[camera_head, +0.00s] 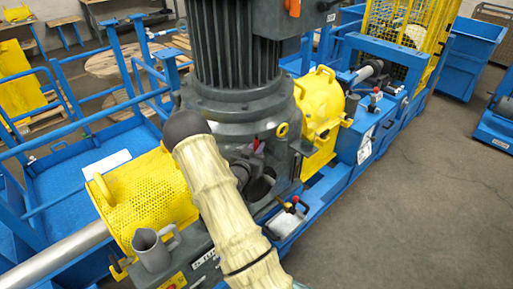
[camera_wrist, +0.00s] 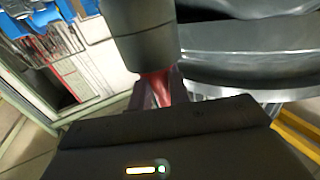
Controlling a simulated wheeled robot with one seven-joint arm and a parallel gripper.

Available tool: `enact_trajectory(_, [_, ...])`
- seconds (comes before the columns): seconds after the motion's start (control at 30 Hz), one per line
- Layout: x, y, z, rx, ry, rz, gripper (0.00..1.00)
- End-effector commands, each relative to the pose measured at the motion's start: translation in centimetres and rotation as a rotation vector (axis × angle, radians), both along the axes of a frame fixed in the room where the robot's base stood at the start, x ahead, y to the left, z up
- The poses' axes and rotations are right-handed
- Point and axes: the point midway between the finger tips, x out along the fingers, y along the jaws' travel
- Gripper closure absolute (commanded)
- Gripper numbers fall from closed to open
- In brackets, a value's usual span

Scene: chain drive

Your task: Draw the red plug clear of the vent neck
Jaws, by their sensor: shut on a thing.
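In the wrist view the red plug (camera_wrist: 159,84) shows as a small red piece between the fingers of my gripper (camera_wrist: 154,94), which is shut on it. A dark grey cylinder (camera_wrist: 143,42), which looks like the vent neck, stands right beyond the plug. The plug's far end meets the cylinder's edge in the picture; I cannot tell whether it is inside or clear. In the head view a small dark red spot (camera_head: 258,148) shows at the foot of the big grey motor, but I cannot tell whether it is the plug. My beige-sleeved arm covers part of that area.
The ribbed grey motor (camera_head: 235,45) towers close by. Yellow guards stand left (camera_head: 150,195) and right (camera_head: 320,105) of it. A grey jug (camera_head: 153,250) stands at the front left. A small tray (camera_head: 288,222) with a red-tipped handle is at right.

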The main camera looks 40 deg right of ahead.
Motion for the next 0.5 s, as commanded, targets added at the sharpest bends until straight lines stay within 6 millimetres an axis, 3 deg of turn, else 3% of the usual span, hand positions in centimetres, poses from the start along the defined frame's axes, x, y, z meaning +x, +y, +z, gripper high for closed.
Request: enact_trajectory(0.5, [0.1,0.1,2.0,0.000,0.000,0.002,1.00])
